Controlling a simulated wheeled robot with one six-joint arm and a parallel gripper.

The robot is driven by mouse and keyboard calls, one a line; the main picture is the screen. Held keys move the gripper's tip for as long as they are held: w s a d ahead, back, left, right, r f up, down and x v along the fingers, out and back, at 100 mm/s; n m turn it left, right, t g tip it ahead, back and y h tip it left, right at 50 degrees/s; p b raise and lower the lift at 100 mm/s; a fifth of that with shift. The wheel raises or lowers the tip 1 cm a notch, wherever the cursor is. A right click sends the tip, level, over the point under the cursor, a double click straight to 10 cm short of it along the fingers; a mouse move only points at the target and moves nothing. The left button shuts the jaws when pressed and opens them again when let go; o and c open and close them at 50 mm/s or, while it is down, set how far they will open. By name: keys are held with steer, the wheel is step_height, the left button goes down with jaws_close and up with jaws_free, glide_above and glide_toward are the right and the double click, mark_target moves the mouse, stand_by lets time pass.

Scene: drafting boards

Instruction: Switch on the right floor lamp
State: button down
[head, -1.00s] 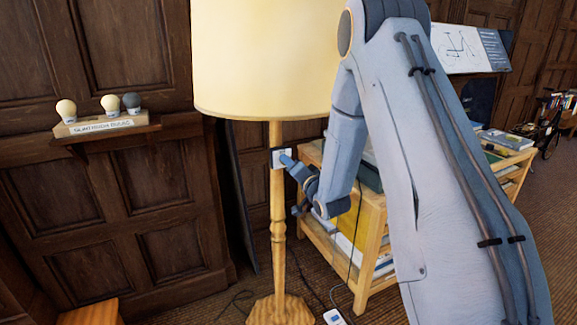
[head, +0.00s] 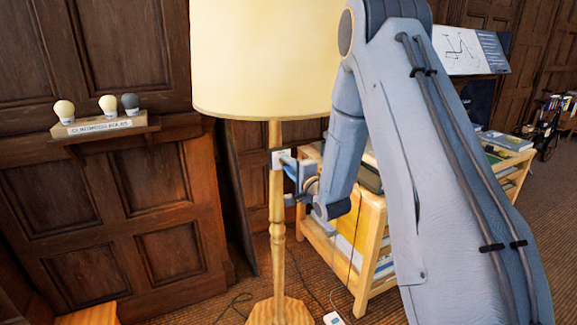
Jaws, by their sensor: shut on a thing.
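The floor lamp (head: 262,60) stands upright in front of me, with a wide cream shade and a turned wooden pole (head: 276,215) on a wooden foot. A small pale switch plate (head: 277,158) sits on the pole below the shade. My gripper (head: 288,160) comes from the right and is shut on the switch part at this plate. The part between the fingers is too small and covered to make out. I cannot tell from the shade whether the lamp is lit.
A wooden shelf unit (head: 372,235) with books stands close behind my gripper on the right. A wall shelf (head: 105,130) with several bulbs is at the left. Cables and a white power strip (head: 333,318) lie on the floor near the lamp's foot.

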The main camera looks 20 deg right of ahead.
stand_by(0.5)
steer(key=c, duration=1.9)
jaws_free()
steer(key=shift+o, duration=0.2)
steer(key=s+d+b, duration=0.1)
steer(key=s+b, duration=0.1)
steer(key=s, duration=0.5)
steer(key=shift+s+d, duration=0.3)
steer(key=shift+s, duration=0.05)
steer(key=s+f+n+g+h, duration=0.3)
steer(key=s+f+n+g, duration=0.5)
steer(key=s, duration=0.4)
steer(key=s+a+n+g, duration=0.2)
steer(key=s+n+g, duration=0.2)
steer(key=s, duration=0.6)
steer(key=s+a+n+g, duration=0.2)
steer(key=s+n+g, duration=0.1)
steer(key=s, duration=0.7)
steer(key=shift+r+n+g, duration=0.25)
steer(key=shift+n+g, duration=0.15)
steer(key=shift+g, duration=0.5)
